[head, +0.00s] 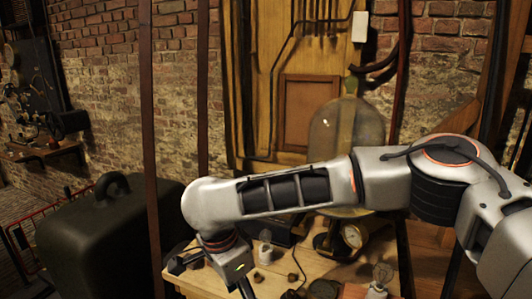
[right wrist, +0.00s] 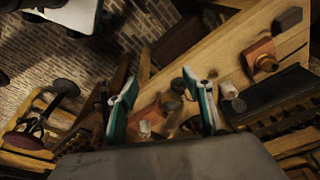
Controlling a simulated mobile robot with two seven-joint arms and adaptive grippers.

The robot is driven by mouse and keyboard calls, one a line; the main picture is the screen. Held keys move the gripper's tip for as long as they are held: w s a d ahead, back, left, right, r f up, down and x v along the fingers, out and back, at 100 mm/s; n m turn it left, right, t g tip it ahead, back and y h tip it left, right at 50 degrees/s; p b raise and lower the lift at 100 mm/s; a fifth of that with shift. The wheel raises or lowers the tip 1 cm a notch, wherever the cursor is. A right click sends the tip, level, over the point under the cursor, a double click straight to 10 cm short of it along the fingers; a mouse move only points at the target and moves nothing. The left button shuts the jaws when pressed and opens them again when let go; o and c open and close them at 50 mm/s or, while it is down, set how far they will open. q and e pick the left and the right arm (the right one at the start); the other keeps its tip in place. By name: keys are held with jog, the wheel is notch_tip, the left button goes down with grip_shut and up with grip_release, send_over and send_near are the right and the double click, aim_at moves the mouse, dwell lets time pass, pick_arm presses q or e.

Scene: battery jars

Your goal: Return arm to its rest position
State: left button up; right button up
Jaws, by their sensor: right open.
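My right arm (head: 290,190) comes in from the right in the head view and reaches across to the left, over a wooden table (head: 215,284). Its wrist bends down at the table's left part, and the gripper is mostly cut off by the bottom edge. In the right wrist view, my right gripper (right wrist: 160,78) has its two teal-sided fingers spread apart. Nothing is clearly held between them; small blurred objects and the wooden surface show beyond.
On the table are a small bulb-like glass piece (head: 265,248), a round brass-rimmed gauge (head: 352,237) and another glass piece (head: 382,273). A large dark case (head: 105,240) stands at the left. A brick wall (head: 105,75) and wooden panel (head: 310,110) are behind.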

jog(key=s+a+f+n+g+y, duration=0.1)
jog(key=s+a+f+n+y, duration=0.2)
jog(key=a, duration=0.4)
jog(key=s+a+f+n+y, duration=0.2)
jog(key=a+n+y, duration=0.1)
jog(key=a+y, duration=0.25)
jog(key=s+a+f+n+g+y, duration=0.1)
jog(key=s+a+f+n+y, duration=0.2)
jog(key=a, duration=0.4)
jog(key=w+d+f+t, duration=0.45)
jog(key=d+f, duration=0.25)
jog(key=d, duration=0.3)
jog(key=w+d+f+t, duration=0.3)
jog(key=d+f+t, duration=0.25)
jog(key=d, duration=0.45)
jog(key=s+d+f+n+h, duration=0.1)
jog(key=s+d+f, duration=0.3)
jog(key=d, duration=0.5)
jog(key=s+d+f+n+h, duration=0.2)
jog(key=s+d+f+h, duration=0.2)
jog(key=d, duration=0.5)
jog(key=s+d+f+n+t+h, duration=0.1)
jog(key=s+d+f+n+h, duration=0.1)
jog(key=s+d+f, duration=0.3)
jog(key=s+d, duration=0.1)
jog(key=d, duration=0.3)
jog(key=shift+f+h, duration=0.3)
jog(key=shift+h, duration=0.05)
